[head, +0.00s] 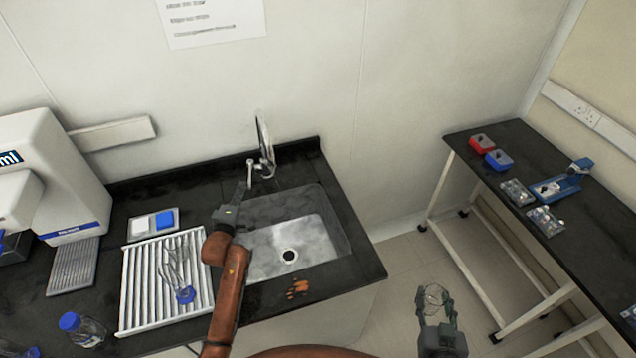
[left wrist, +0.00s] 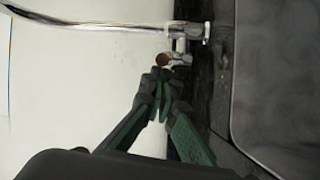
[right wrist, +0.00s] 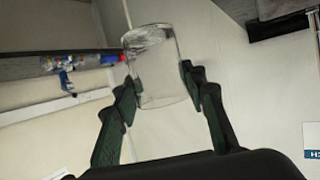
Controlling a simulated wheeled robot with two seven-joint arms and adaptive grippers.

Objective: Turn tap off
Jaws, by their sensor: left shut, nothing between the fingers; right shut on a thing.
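The chrome tap (head: 265,160) stands behind the sink (head: 336,226), its curved spout rising against the wall. In the left wrist view the tap's spout (left wrist: 95,23) runs across the top, with a short handle (left wrist: 176,59) at its base. My left gripper (head: 247,182) is shut and empty beside the tap, its fingertips (left wrist: 163,82) just short of the handle. I cannot tell if they touch it. No running water shows clearly. My right gripper (head: 435,298) is shut on a clear glass beaker (right wrist: 158,68), held over the floor right of the counter.
A white drying rack (head: 140,290) with glassware lies left of the sink. A blue-capped bottle (head: 82,327), a sponge tray (head: 153,224) and a white machine (head: 60,180) stand further left. A black side table (head: 560,150) with small boxes stands right.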

